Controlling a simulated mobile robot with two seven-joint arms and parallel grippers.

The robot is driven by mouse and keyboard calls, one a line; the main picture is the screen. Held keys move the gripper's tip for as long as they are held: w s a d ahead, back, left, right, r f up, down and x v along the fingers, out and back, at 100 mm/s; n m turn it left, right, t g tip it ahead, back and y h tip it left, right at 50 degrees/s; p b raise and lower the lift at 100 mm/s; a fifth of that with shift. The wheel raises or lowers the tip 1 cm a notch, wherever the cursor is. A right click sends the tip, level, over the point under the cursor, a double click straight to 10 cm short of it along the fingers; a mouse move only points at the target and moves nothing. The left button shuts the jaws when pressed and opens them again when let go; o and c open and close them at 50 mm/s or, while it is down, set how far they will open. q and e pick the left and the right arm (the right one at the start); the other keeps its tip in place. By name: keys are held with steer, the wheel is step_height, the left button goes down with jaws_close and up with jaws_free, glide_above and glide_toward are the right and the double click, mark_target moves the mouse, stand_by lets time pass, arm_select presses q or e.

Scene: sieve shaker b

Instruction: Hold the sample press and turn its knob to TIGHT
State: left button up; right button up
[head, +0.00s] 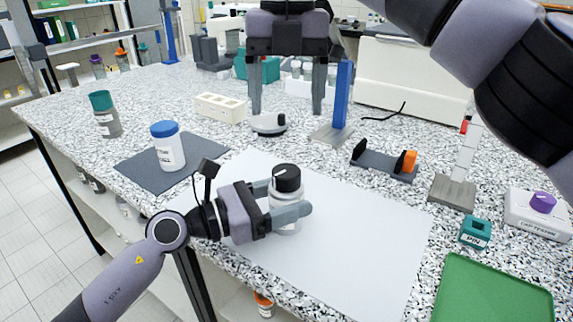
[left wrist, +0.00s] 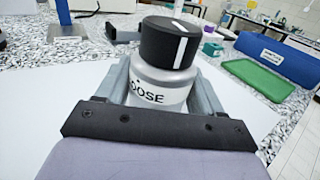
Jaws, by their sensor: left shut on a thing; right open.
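The sample press is a pale grey cylinder (head: 284,224) with a black knob (head: 287,178) on top, upright over the white sheet. My left gripper (head: 290,204) is shut around its body, with a finger on each side. In the left wrist view the press (left wrist: 160,85) shows lettering that reads "OOSE", its first part cut off. The knob (left wrist: 165,42) there has a white line across its top and down its side. The word TIGHT is not visible. My right gripper (head: 287,108) is open and empty, fingers down, beyond the press and apart from the knob.
A blue-lidded jar (head: 168,150) stands on a dark mat (head: 140,160) to the left. A round grey device (head: 268,124) and a blue post (head: 344,95) stand near my right gripper. A black holder with an orange part (head: 385,162) and a green tray (head: 490,295) are to the right.

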mark_target(287, 170)
step_height(287, 170, down, 12)
steer(key=shift+r, duration=0.1)
stand_by(0.5)
steer(key=c, duration=1.1)
